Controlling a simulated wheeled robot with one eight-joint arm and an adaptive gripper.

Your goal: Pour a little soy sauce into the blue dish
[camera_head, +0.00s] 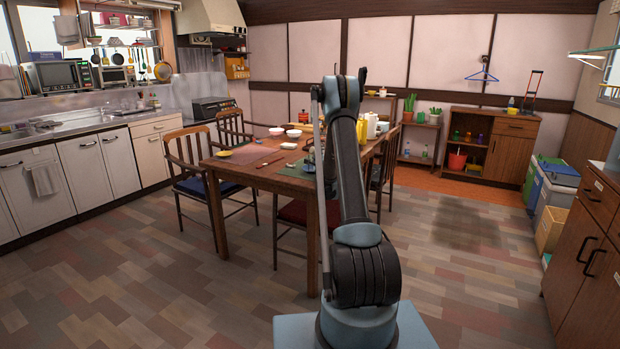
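The wooden dining table (262,183) stands in the middle of the room with small tableware on it. Part of the tabletop is hidden behind my arm. My arm rises in front of the table, and my gripper cannot be made out. A small dark item beside the arm at the table is too unclear to name.
White bowls (294,134), a yellow dish (224,153) and a white jug (371,127) are on the table. Wooden chairs surround it, one (195,176) at its left. A kitchen counter (75,128) lines the left; cabinets (592,240) stand right. The near floor is clear.

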